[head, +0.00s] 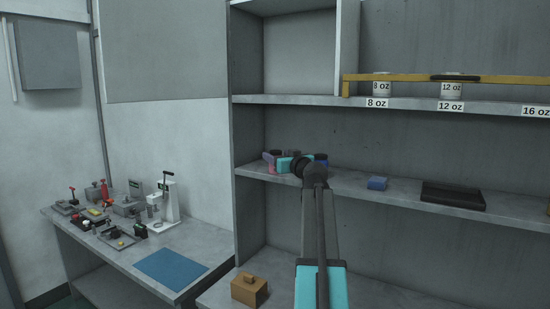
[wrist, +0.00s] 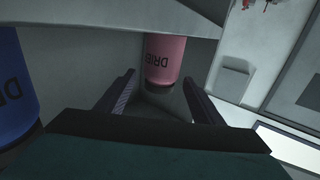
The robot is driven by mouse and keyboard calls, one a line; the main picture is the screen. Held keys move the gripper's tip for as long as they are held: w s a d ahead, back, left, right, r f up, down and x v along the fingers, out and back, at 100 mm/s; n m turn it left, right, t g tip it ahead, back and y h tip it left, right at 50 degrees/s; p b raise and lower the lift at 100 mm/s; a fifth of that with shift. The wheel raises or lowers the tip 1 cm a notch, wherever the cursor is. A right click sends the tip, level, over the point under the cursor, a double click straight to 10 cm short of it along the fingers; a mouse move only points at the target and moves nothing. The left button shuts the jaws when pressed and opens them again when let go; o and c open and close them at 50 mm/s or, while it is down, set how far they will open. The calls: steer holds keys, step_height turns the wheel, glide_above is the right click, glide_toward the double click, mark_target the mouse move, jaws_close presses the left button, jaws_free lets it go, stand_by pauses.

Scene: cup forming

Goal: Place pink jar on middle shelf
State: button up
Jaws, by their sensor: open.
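The pink jar (head: 272,168) stands at the left end of the middle shelf (head: 400,190), partly hidden by my gripper (head: 281,163). In the wrist view, the pink jar (wrist: 166,58) appears upside down, with dark lettering and a dark end. My gripper (wrist: 159,77) is open, its fingers on either side of the jar's lower end in the picture. I see gaps beside the jar and no grip on it; whether it is between the fingers or just beyond them is unclear.
The shelf's side wall (head: 248,140) is close.

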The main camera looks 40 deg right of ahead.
steer(key=b+v, duration=0.1)
steer(key=v, duration=0.5)
stand_by(0.8)
